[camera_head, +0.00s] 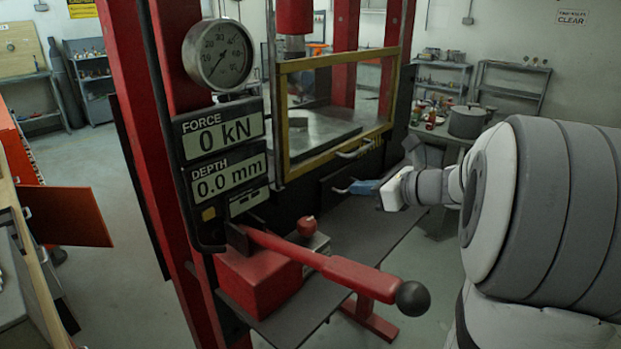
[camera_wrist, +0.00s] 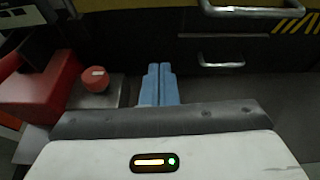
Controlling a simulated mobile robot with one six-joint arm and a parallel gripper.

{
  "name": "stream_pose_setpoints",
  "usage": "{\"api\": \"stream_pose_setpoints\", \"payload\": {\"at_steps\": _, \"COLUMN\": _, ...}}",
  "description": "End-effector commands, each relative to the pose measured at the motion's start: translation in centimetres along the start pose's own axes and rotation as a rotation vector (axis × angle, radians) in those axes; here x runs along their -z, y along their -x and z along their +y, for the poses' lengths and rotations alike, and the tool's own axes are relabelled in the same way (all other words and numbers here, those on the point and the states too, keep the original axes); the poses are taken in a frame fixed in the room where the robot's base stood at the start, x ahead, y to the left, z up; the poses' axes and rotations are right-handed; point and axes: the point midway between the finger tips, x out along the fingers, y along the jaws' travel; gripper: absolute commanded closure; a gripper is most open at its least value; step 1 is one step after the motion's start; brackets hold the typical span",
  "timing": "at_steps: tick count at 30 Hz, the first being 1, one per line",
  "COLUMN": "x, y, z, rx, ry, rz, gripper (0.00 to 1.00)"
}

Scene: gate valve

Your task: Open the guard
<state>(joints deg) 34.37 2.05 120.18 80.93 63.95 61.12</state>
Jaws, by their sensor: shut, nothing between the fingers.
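The guard (camera_head: 283,125) is a clear panel in a yellow frame on the front of the red press, and it is down over the press opening. Its metal bar handle (camera_head: 355,153) is at the lower right of the frame and also shows at the top right of the wrist view (camera_wrist: 250,11). My gripper (camera_head: 354,188), with blue fingers, is below the guard handle, close to a second, lower handle (camera_head: 339,190). In the wrist view my gripper (camera_wrist: 159,68) is shut and empty, to the left of both handles. I cannot tell its exact distance from the lower handle.
A red lever (camera_head: 320,264) with a black knob reaches across the front, above a dark shelf (camera_head: 375,235). A red knob (camera_head: 306,226) stands behind it. The gauge (camera_head: 218,55) and display panel (camera_head: 222,150) are at left. A pot (camera_head: 467,121) stands on the table behind.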

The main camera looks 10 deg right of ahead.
Motion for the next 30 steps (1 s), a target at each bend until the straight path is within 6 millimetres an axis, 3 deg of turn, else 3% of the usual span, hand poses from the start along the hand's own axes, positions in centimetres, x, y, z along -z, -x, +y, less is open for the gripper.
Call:
{"api": "stream_pose_setpoints", "payload": {"at_steps": 3, "x": 0.2, "y": -0.2, "z": -1.0, "rx": 0.019, "ry": -0.047, "rz": -0.026, "gripper": 1.00}}
{"api": "stream_pose_setpoints", "payload": {"at_steps": 8, "x": 0.0, "y": -2.2, "z": -1.0, "rx": 0.016, "ry": -0.049, "rz": -0.026, "gripper": 1.00}}
{"api": "stream_pose_setpoints", "payload": {"at_steps": 19, "x": -0.2, "y": -10.0, "z": -1.0, "rx": 0.015, "ry": -0.047, "rz": -0.024, "gripper": 1.00}}
{"api": "stream_pose_setpoints", "payload": {"at_steps": 24, "x": -2.9, "y": -8.9, "z": -1.2, "rx": 0.021, "ry": -0.042, "rz": -0.026, "gripper": 1.00}}
{"api": "stream_pose_setpoints", "payload": {"at_steps": 30, "x": -3.9, "y": -8.5, "z": -1.3, "rx": 0.020, "ry": -0.044, "rz": -0.025, "gripper": 1.00}}
